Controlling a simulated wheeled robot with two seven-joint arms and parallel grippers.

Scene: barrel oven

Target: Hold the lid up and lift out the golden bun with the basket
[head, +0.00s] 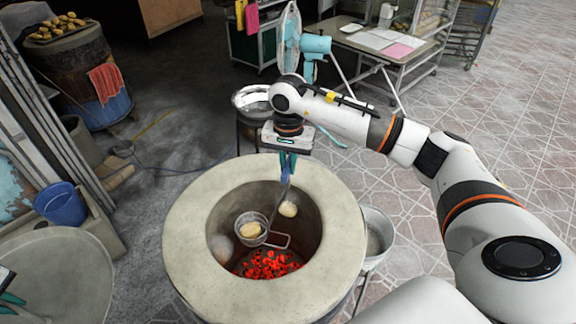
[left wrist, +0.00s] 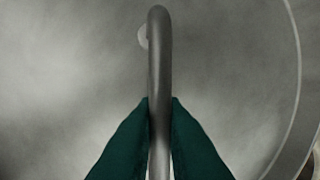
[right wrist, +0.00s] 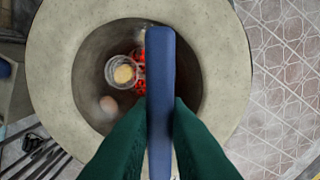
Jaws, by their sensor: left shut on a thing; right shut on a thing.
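The barrel oven (head: 190,245) stands open, with red coals (head: 268,265) at its bottom. The wire basket (head: 262,238) hangs inside the opening with a golden bun (head: 250,230) in it. My right gripper (head: 288,163), above the far rim, is shut on the basket's blue handle (right wrist: 160,90). The right wrist view also shows the bun in the basket (right wrist: 124,74). The round grey lid (head: 62,280) is at the lower left, beside the oven. My left gripper (left wrist: 160,105) is shut on the lid's curved metal handle (left wrist: 160,50); in the head view it is mostly cut off.
Two paler buns cling to the oven's inner wall, one at the right (head: 288,209) and one at the left (head: 222,248). A metal bowl (head: 375,235) stands right of the oven, another basin (head: 252,100) behind it. A blue bucket (head: 62,205) is at the left.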

